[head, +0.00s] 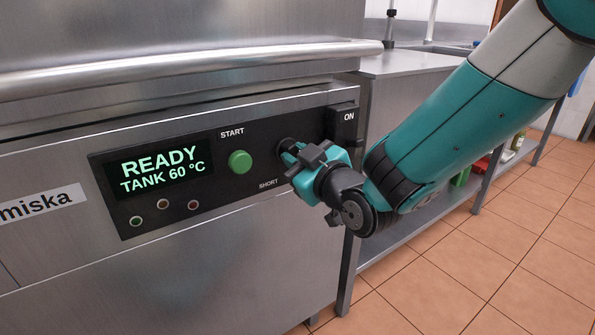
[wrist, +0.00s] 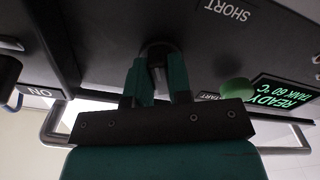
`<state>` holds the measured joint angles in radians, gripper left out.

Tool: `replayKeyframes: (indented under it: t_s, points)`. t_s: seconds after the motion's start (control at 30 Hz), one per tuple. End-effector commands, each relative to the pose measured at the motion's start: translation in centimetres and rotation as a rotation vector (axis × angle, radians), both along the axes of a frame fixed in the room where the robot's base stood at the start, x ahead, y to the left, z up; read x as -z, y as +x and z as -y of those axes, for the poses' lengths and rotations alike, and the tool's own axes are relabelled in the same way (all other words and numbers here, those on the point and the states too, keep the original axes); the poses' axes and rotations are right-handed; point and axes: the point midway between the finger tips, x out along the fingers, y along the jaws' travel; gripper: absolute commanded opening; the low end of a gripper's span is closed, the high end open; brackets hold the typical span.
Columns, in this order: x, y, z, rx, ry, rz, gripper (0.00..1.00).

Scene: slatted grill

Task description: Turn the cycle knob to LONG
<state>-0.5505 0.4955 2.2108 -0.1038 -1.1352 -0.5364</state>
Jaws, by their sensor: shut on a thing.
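The dark cycle knob (head: 284,144) is on the black control panel (head: 220,192), right of the green START button (head: 240,162). My gripper (head: 296,156) reaches it from the front right and covers most of it in the head view. In the wrist view, which is upside down, the two teal fingers of my gripper (wrist: 158,78) are closed on either side of the knob (wrist: 156,49). The SHORT label (head: 268,184) shows below left of the knob. No LONG label is visible, and I cannot read the knob's pointer.
The lit display (head: 160,170) reads READY, TANK 60 °C. The ON switch (head: 343,122) sticks out just right of the knob. The machine's long bar handle (head: 200,62) runs above the panel. A steel table (head: 410,64) stands to the right, with open tiled floor in front.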

Motion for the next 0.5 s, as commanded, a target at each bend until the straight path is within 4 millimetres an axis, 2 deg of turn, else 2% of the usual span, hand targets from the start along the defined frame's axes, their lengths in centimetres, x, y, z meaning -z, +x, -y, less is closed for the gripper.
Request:
replayKeyframes:
  t_s: [0.03, 0.5]
  points:
    - [0.49, -0.02, 0.06, 0.0, -0.026, 0.014, 0.0]
    - [0.23, 0.03, 0.13, 0.001, -0.153, 0.096, 0.0]
